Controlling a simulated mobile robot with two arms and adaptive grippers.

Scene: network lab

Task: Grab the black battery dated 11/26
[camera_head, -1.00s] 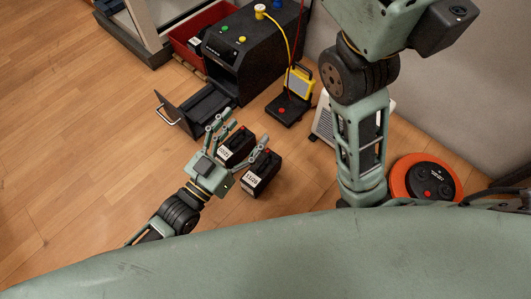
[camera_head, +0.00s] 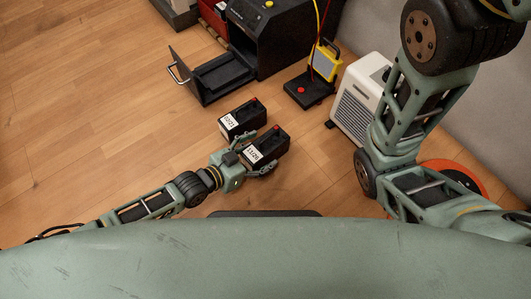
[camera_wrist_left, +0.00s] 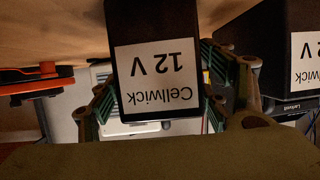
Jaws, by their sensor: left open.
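The near black battery (camera_head: 268,146) stands on the wooden floor, with a red cap on top and a white label that seems to read 11/26. My left gripper (camera_head: 257,155) is open, with one finger on each side of this battery. In the left wrist view the battery (camera_wrist_left: 155,25) sits between the two fingers, its "Cellwick 12 V" label upside down; whether the fingers touch it is unclear. A second black battery (camera_head: 244,114), with a different date label, stands just behind it and shows at the right of the wrist view (camera_wrist_left: 265,35). My right gripper is out of view.
A black machine (camera_head: 265,40) with an open drawer (camera_head: 222,78) stands behind the batteries. A yellow device (camera_head: 325,60) on a black base, a white unit (camera_head: 357,95) and an orange disc (camera_head: 468,177) are to the right. Floor on the left is clear.

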